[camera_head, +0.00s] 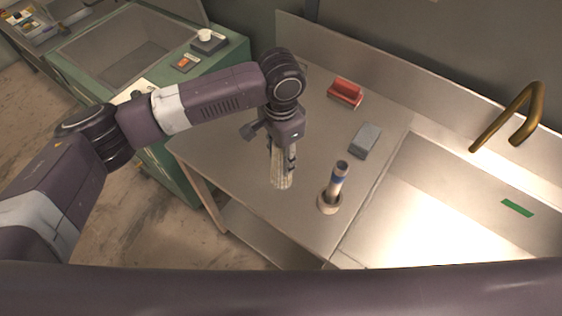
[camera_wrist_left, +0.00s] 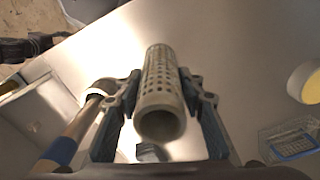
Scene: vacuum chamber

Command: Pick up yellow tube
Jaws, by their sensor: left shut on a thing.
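A pale beige tube with many small holes (camera_wrist_left: 160,82) stands between the fingers of my left gripper (camera_wrist_left: 158,112), its open end facing the wrist camera. In the head view the left gripper (camera_head: 283,158) points down, shut on this pale tube (camera_head: 281,178) near the table's left front part. I cannot tell whether the tube's lower end touches the table. It looks beige rather than clearly yellow. My right gripper is not in view.
A red block (camera_head: 345,92) and a grey block (camera_head: 365,140) lie on the metal table (camera_head: 225,150). A sink (camera_head: 430,200) with a brass tap (camera_head: 505,117) is at right. A green cabinet with a basin (camera_head: 125,45) stands behind left. A yellow-lined round container (camera_wrist_left: 306,84) shows in the wrist view.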

